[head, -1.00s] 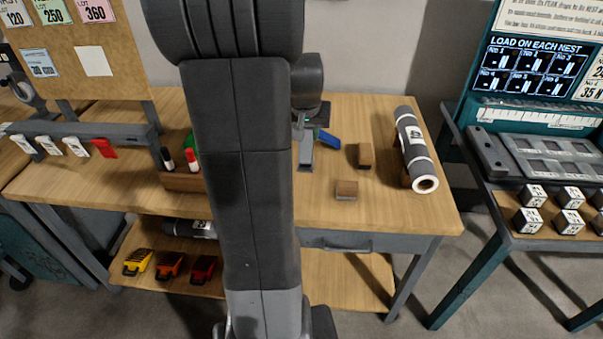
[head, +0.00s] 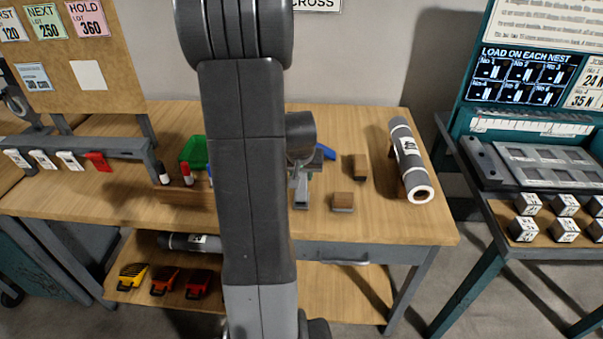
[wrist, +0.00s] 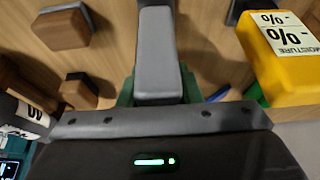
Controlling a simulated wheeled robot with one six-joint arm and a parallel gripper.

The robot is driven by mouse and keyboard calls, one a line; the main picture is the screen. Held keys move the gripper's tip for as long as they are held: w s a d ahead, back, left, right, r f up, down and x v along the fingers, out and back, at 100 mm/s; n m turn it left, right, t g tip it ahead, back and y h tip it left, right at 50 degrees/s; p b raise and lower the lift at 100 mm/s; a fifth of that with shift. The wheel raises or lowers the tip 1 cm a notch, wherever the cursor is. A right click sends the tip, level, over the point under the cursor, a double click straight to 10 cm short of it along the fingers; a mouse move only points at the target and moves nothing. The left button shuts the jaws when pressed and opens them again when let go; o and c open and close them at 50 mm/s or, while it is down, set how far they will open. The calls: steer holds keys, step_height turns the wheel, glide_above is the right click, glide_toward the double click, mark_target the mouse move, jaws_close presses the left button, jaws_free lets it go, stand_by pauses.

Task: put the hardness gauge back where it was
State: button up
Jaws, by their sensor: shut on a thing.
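My gripper (wrist: 157,75) is shut on a green body (wrist: 125,93), which I take to be the hardness gauge. Only small green parts show beside the grey finger in the wrist view; no label on it can be read. In the head view my gripper (head: 300,188) is over the middle of the wooden table (head: 400,225), left of the wooden blocks, and my own arm hides most of the area. I cannot tell whether the held thing touches the table.
A yellow moisture meter (wrist: 280,55) is close by at the wrist view's right. Two wooden blocks (head: 343,201) (head: 360,166), a blue object (head: 327,152) and a grey roll (head: 408,160) are on the table. Left are a green bin (head: 193,152) and markers (head: 186,174). Open tabletop lies in front of the blocks.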

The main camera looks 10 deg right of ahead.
steer(key=shift+f, duration=0.15)
steer(key=o, duration=0.9)
steer(key=shift+r, duration=0.4)
steer(key=v, duration=1.1)
steer(key=shift+s+a+r, duration=0.1)
steer(key=shift+s+r, duration=0.05)
steer(key=shift+r, duration=0.1)
